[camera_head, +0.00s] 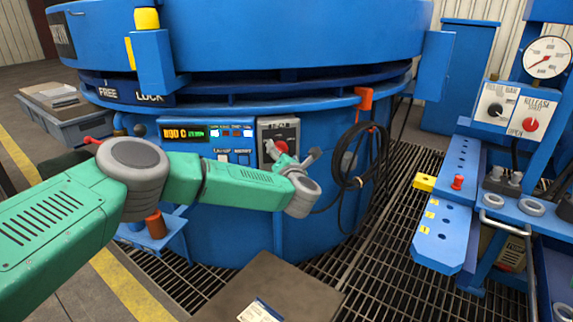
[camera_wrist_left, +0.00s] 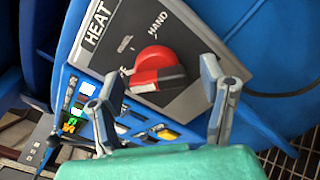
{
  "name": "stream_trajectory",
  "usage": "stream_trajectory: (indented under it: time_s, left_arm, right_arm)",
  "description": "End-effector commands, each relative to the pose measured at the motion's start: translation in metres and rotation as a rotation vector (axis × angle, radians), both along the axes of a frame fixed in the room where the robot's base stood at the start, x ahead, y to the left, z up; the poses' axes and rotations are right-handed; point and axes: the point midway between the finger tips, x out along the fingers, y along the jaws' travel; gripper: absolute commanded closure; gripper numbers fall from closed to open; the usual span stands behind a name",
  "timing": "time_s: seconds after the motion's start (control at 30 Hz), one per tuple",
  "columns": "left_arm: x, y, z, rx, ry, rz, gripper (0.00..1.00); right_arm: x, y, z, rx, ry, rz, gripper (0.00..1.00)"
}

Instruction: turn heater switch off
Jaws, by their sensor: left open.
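The heater switch is a red rotary knob (camera_wrist_left: 156,68) on a grey panel marked HEAT (camera_wrist_left: 190,42) in the left wrist view. Labels, one reading HAND, stand around the knob. In the head view the panel (camera_head: 291,127) is on the blue furnace front, with the red knob (camera_head: 281,146) partly behind my gripper. My left gripper (camera_head: 293,153) is open in front of the panel. In the left wrist view its two fingers (camera_wrist_left: 161,82) spread to either side of the knob's lower part. I cannot tell whether they touch it. My right gripper is not in view.
A lit temperature display (camera_head: 184,133) and buttons sit left of the switch panel. A coiled black cable (camera_head: 374,160) hangs to its right from an orange hook (camera_head: 364,98). A blue stand with a gauge (camera_head: 547,58) is at the right. A brown box (camera_head: 265,290) is below.

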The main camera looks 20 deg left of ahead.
Motion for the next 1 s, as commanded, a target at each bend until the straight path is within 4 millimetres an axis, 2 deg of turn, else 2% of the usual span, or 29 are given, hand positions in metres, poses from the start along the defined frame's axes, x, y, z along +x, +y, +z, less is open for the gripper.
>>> stream_trajectory:
  time_s: [0.3, 0.5, 0.7, 1.0]
  left_arm:
    - [-0.056, -0.029, -0.001, 0.0, 0.004, -0.005, 0.34]
    - [-0.086, -0.044, -0.002, -0.001, 0.004, -0.003, 0.34]
    - [-0.099, -0.051, -0.003, -0.001, 0.004, -0.001, 0.34]
    - [-0.1, -0.051, -0.003, 0.0, 0.005, -0.002, 0.34]
  right_arm:
    - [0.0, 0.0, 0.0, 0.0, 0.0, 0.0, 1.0]
    - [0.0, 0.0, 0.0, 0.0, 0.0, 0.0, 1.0]
    - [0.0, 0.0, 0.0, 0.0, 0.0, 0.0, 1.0]
    - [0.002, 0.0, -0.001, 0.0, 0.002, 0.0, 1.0]
